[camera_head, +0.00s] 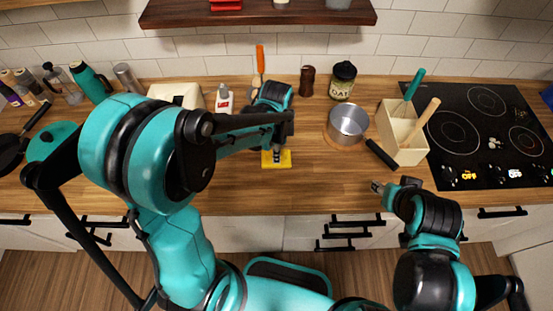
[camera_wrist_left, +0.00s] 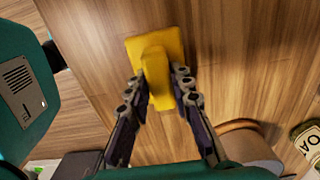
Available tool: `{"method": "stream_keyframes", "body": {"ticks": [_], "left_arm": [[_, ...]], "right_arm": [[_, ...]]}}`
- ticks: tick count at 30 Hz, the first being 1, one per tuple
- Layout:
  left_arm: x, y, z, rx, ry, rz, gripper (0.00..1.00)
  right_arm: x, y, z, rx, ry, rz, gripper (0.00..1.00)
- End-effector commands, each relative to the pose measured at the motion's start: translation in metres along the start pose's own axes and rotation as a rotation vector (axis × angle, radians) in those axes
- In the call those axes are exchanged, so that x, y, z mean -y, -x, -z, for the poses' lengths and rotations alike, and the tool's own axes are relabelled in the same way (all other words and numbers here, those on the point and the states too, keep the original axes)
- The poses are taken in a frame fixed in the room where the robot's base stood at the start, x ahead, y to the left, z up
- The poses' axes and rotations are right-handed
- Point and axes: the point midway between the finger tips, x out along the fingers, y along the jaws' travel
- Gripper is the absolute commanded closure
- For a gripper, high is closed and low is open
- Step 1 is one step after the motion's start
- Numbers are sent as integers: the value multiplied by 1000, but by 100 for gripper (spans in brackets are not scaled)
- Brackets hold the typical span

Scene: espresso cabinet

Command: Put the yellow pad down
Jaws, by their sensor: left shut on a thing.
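The yellow pad (camera_head: 285,160) is at the wooden counter, near its front middle, in the head view. In the left wrist view the yellow pad (camera_wrist_left: 173,45) shows a flat square base with a raised grip. My left gripper (camera_head: 277,152) is above it, and in the left wrist view its fingers (camera_wrist_left: 159,92) are shut on the raised grip from both sides. The base looks flat to the counter, but I cannot tell if it touches. My right gripper (camera_head: 377,187) is over the counter's front edge, away from the pad; its fingers are too small to read.
A metal pot (camera_head: 349,120) stands on a round wooden board right of the pad. A utensil box (camera_head: 402,140) and a black cooktop (camera_head: 480,135) lie further right. A white bottle (camera_head: 224,99) and an oat jar (camera_head: 342,80) stand behind. The counter between pad and right gripper is clear.

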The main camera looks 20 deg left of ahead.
Motion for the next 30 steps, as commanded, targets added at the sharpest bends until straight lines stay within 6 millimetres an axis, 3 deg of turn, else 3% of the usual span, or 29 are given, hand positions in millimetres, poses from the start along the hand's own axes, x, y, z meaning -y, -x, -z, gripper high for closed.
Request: {"method": "stream_keyframes", "body": {"ticks": [9, 20, 21, 23, 30], "left_arm": [[0, -40, 0, 0, 0, 0, 100], [0, -43, 0, 0, 0, 0, 100], [0, -43, 0, 0, 0, 0, 71], [0, -42, 0, 0, 0, 0, 58], [0, -42, 0, 0, 0, 0, 58]], "right_arm": [[0, -11, -8, 0, 0, 0, 60], [0, -14, -10, 0, 0, 0, 60], [0, -13, -9, 0, 0, 0, 60], [0, -12, -9, 0, 0, 0, 60], [0, -12, -9, 0, 0, 0, 60]]}}
